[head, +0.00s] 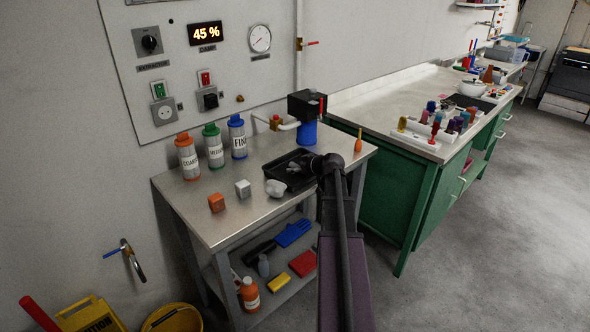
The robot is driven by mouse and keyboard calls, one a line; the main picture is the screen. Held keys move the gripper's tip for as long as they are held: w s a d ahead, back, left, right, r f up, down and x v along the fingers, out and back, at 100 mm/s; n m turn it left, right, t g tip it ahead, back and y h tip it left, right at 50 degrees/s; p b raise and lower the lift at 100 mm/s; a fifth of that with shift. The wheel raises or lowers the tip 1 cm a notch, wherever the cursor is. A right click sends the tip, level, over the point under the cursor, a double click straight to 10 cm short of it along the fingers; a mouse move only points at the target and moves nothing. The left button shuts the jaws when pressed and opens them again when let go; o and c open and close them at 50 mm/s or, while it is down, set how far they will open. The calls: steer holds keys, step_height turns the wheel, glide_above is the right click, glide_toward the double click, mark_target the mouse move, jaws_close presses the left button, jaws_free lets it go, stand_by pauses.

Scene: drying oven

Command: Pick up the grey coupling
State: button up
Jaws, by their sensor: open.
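I cannot pick out the grey coupling for certain. A small dark grey shape (293,167) lies in the black tray (273,172) on the steel bench, and it is too small and dim to name. My gripper (316,162) is at the far end of my arm, just right of the tray and over the bench. It is open, and nothing shows held in it. My arm and wrist hide part of the bench and the tray's right end.
The steel bench (205,232) carries an orange block (216,202), a pale block (243,188), a crumpled white piece (276,188), labelled bottles (214,147), a blue and black device (307,106) and an orange-handled tool (358,142). A green cabinet (380,190) stands right.

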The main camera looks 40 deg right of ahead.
mark_target(297, 165)
jaws_close()
steer(key=shift+r, duration=0.15)
step_height(297, 165, up, 2)
steer(key=shift+r+p, duration=0.1)
steer(key=shift+p, duration=1.15)
steer(key=shift+r+p, duration=0.8)
steer(key=s+a, duration=0.2)
steer(key=s, duration=0.5)
steer(key=s+a, duration=0.3)
steer(key=s, duration=0.5)
steer(key=shift+a+r+p, duration=0.25)
steer(key=shift+r+p, duration=0.2)
